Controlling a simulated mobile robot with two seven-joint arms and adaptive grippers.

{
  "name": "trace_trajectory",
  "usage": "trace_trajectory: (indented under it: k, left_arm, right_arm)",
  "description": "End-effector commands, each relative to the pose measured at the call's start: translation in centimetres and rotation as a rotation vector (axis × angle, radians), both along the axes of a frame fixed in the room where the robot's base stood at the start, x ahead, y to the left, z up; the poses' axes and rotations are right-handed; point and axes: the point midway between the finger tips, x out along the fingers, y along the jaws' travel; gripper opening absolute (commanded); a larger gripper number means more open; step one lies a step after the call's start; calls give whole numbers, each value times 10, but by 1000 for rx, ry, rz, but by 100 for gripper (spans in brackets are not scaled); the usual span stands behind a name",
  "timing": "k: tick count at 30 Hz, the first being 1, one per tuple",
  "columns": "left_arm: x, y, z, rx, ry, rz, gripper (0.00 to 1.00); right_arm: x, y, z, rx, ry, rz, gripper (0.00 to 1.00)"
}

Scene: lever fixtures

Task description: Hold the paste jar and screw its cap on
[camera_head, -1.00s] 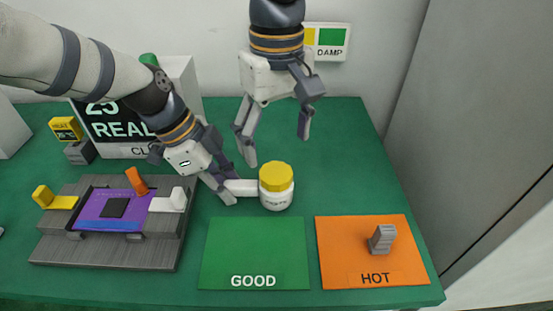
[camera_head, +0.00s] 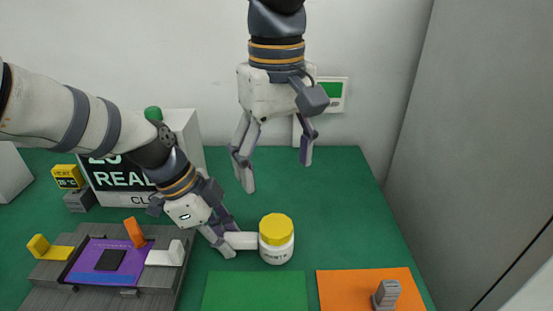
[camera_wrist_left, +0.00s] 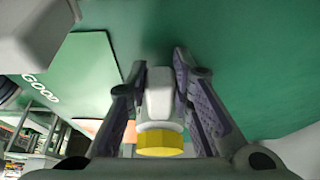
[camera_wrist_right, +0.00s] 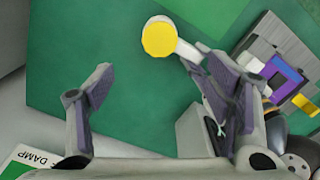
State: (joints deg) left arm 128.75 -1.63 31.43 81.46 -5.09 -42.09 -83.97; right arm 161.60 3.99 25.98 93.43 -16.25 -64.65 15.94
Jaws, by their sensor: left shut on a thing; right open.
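The paste jar (camera_head: 276,254) is white and stands upright on the green table, with a white handle (camera_head: 241,240) on its left side. The yellow cap (camera_head: 276,228) sits on top of the jar; how tightly it is screwed cannot be told. My left gripper (camera_head: 231,246) is shut on the handle, and the jar with its cap shows in the left wrist view (camera_wrist_left: 158,105). My right gripper (camera_head: 277,176) is open and empty above the cap, apart from it. In the right wrist view the cap (camera_wrist_right: 159,37) lies beyond the spread fingers.
A grey fixture (camera_head: 55,290) with a purple plate and small levers stands at the left. A green GOOD mat (camera_head: 255,292) and an orange HOT mat (camera_head: 345,288) lie in front, with a grey block (camera_head: 387,293) on the orange one. The table right of the jar is clear.

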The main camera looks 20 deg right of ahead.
Motion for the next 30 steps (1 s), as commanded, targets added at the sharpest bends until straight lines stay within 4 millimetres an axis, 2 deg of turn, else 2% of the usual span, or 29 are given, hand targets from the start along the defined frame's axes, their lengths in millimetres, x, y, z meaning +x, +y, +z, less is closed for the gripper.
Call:
trace_trajectory:
  k: [2,5,12,16,19,23,30]
  left_arm:
    - [0,0,0,0,-1,0,0]
    - [0,0,0,0,-1,0,0]
    - [0,0,0,0,-1,0,0]
    - [0,0,0,0,-1,0,0]
    - [0,0,0,0,-1,0,0]
    - [0,0,0,0,-1,0,0]
    - [0,0,0,0,0,0,0]
  right_arm:
    - [0,0,0,0,0,-63,73]
    - [0,0,-1,0,0,-294,73]
    - [1,0,-3,1,-1,-1096,73]
    - [2,0,-4,1,-1,-1397,73]
    - [2,0,-5,1,0,-1521,73]
    - [1,0,-16,-1,1,-1568,73]
    - [1,0,-74,-3,4,-1565,73]
